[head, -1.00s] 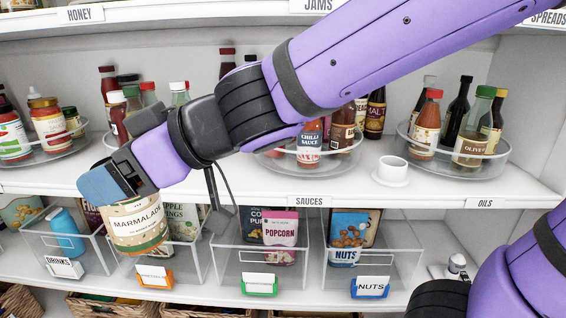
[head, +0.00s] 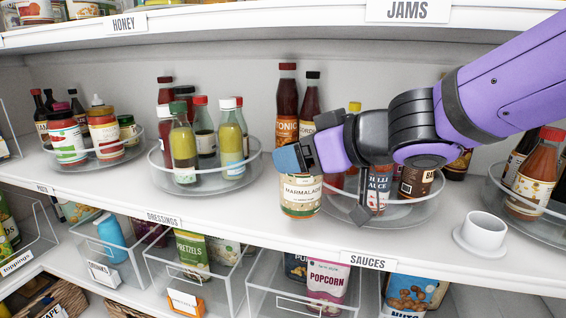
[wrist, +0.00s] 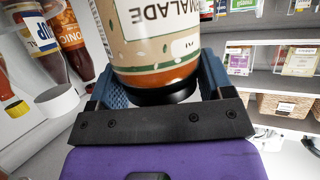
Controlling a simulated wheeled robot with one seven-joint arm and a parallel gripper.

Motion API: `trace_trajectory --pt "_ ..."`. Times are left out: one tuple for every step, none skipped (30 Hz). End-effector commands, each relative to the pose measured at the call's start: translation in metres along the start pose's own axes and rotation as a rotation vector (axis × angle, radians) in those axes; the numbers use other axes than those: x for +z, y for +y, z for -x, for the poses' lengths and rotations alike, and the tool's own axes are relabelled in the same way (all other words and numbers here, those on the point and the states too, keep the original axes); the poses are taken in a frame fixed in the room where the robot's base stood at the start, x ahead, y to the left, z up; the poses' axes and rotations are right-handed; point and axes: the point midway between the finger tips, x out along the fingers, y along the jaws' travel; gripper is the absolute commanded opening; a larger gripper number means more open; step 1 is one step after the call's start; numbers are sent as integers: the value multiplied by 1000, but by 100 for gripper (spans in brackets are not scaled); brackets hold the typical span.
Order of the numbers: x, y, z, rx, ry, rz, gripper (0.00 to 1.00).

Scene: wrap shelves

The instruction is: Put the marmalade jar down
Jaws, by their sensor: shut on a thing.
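The marmalade jar (head: 301,196) has a cream label and orange contents. It stands upright at the front of the middle shelf, left of the sauces turntable (head: 395,218). My gripper (head: 300,160) is shut on the jar near its top, and the fingers hide the lid. In the wrist view the jar (wrist: 160,45) sits between the two blue fingers (wrist: 160,85). The jar's base looks at or very near the shelf surface; I cannot tell for certain whether it touches.
A dressings turntable (head: 205,180) with several bottles stands to the left. A white cup on a saucer (head: 482,234) stands to the right, near the shelf's front edge. Shelf (head: 262,228) is bare in front of the turntables. The jams shelf (head: 300,18) is above.

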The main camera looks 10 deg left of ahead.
Motion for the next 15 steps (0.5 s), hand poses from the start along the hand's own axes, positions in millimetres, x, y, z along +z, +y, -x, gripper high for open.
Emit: trace_trajectory --pt "-3 4 -9 -1 1 -3 10" --pt "-4 6 -14 -1 0 -3 10" --pt "-6 8 -21 -1 0 -2 10" --pt "-8 11 -26 -1 0 -3 10" --pt "-9 13 -31 0 0 -3 10" --pt "-11 15 -37 0 1 -2 10" --pt "-12 17 -41 -1 1 -3 10" --pt "-14 18 -44 -1 1 -2 10" --pt "-15 20 -49 -1 1 -2 10" --pt "-16 21 -52 0 1 -1 10" --pt "-17 22 -54 0 1 -1 10" --pt "-17 23 -56 0 1 0 10" --pt "-18 24 -58 1 1 0 10" --pt "-18 24 -59 1 1 0 10" --pt "-18 24 -60 1 1 -1 10"
